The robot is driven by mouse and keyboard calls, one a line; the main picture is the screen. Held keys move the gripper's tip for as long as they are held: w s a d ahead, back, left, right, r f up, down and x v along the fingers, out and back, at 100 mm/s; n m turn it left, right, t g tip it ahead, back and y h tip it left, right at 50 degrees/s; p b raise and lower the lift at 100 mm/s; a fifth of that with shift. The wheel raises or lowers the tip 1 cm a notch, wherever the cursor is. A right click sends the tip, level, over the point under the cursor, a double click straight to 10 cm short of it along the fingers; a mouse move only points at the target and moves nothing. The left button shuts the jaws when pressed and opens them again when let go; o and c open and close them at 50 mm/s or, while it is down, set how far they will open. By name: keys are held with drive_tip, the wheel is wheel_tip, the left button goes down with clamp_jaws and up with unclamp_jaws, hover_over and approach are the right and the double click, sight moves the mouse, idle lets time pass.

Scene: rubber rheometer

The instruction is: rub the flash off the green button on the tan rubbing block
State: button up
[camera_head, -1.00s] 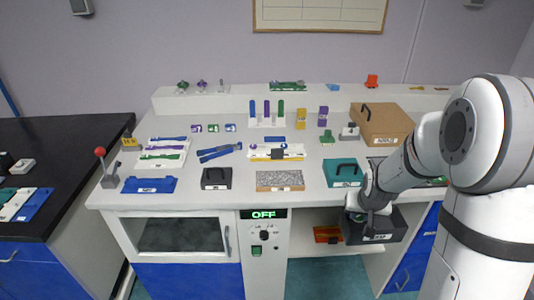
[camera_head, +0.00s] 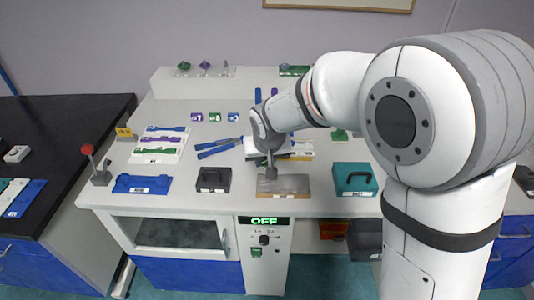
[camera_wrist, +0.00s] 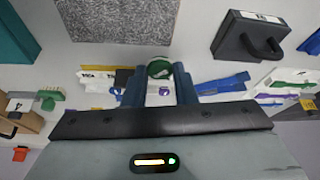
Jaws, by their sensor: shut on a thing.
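The green button (camera_wrist: 159,68) is a small round piece pinched between the two blue fingertips of my gripper (camera_wrist: 159,80) in the wrist view. My gripper (camera_head: 271,172) is shut on it and points down at the tan rubbing block (camera_head: 290,194) in the head view, over its back left part. The block has a grey speckled top, which also shows in the wrist view (camera_wrist: 118,20) at the top, apart from the button in the picture. The head view does not show the button clearly. I cannot tell the exact height of the button above the block, nor see its flash.
A black case (camera_head: 213,180) stands left of the block and a teal case (camera_head: 355,180) stands right of it. Blue pliers (camera_head: 218,148) and a white tray (camera_head: 300,150) lie behind. Bare table shows between the cases and the block.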

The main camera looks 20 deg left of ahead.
sight(266, 182)
drive_tip(key=shift+d+f+b, duration=0.1)
drive_tip(key=shift+b, duration=0.2)
drive_tip(key=shift+f, duration=0.25)
wheel_tip(266, 182, down, 5)
drive_tip(key=b, duration=0.5)
drive_tip(key=shift+f, duration=0.2)
drive_tip(key=shift+s+f+b, duration=0.1)
drive_tip(key=shift+f+b, duration=0.45)
drive_tip(key=shift+b, duration=0.1)
idle(1.8)
drive_tip(key=shift+d, duration=0.1)
